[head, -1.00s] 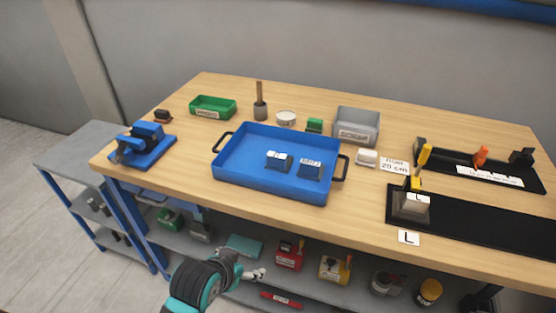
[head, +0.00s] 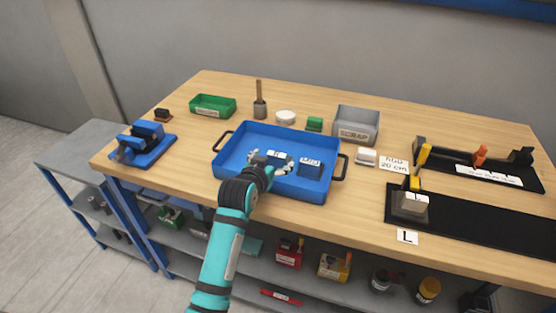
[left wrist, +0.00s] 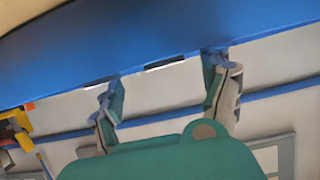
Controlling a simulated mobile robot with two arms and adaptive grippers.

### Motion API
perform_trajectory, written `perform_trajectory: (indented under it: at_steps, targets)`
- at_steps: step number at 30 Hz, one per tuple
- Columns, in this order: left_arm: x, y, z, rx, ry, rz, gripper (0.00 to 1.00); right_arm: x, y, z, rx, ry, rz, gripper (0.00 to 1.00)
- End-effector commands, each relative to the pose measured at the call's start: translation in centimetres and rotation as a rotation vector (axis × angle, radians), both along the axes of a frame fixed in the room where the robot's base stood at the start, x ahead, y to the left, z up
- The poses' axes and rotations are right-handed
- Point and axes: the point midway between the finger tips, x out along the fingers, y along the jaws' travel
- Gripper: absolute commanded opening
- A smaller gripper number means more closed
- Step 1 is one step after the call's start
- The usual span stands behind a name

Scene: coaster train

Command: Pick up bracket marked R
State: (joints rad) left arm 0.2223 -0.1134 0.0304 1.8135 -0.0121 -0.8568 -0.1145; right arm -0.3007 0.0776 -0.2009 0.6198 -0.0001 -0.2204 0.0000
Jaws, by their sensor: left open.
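A blue tray (head: 235,173) on the wooden table holds two small blocks. The left block (head: 277,155) has a white top whose mark I cannot read; my gripper partly covers it. The right block (head: 311,165) is blue-grey and seems marked MID. My left gripper (head: 270,160) is over the tray at the left block, fingers apart; contact is not clear. In the left wrist view the two open fingers (left wrist: 164,68) reach toward a large blue surface, and no block shows clearly between them. My right gripper is not in view.
A black fixture (head: 465,222) at right bears a pale block (head: 411,203), with a card marked L (head: 407,237) in front. A grey SCRAP bin (head: 356,126), a green bin (head: 212,106) and a blue vise (head: 143,145) stand around the tray. The tray has raised walls and black handles.

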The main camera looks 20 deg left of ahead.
Motion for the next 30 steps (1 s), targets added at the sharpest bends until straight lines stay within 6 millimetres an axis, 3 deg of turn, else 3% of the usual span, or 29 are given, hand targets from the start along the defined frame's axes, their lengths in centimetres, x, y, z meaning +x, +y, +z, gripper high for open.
perform_trajectory:
  at_steps: [8, 18, 27, 30]
  targets:
    - [2.0, 0.0, -0.7, 0.001, 0.001, 0.000, 0.81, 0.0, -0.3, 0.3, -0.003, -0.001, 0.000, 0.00]
    - [5.9, 0.3, -2.1, 0.000, 0.001, 0.000, 0.81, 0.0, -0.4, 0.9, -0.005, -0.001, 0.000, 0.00]
    - [6.3, 0.3, -2.4, 0.000, 0.001, 0.000, 0.81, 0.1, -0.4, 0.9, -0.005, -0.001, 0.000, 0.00]
    - [6.3, 0.3, -2.4, 0.000, 0.001, 0.000, 0.69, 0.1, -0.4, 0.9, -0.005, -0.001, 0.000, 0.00]
